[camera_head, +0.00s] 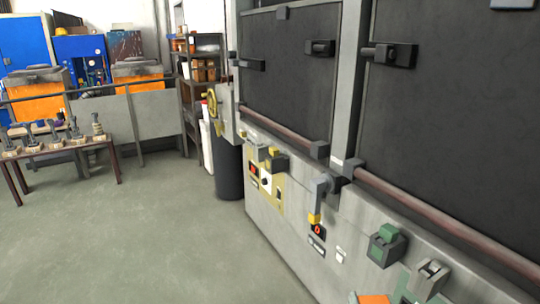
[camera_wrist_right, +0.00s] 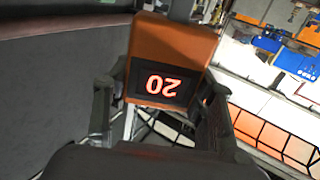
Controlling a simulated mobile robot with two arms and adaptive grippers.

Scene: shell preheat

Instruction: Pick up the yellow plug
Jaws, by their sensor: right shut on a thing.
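In the right wrist view, my right gripper (camera_wrist_right: 158,108) is shut on an orange box-shaped unit (camera_wrist_right: 172,45). The unit has a dark display with red digits that read 20, upside down in this view. One finger lies on each side of it. In the head view, a small yellow piece (camera_head: 273,152) sits on a grey fitting on the furnace front. Another yellow piece (camera_head: 314,218) is on the lower end of a grey handle. I cannot tell which of these is the yellow plug.
The furnace front (camera_head: 280,225) with dark doors fills the right side, with a pipe rail and a green-and-grey fitting (camera_head: 387,246). A black bin (camera_head: 229,172) stands at its far end. A table (camera_head: 75,147) with several tools is at left. The floor between is clear.

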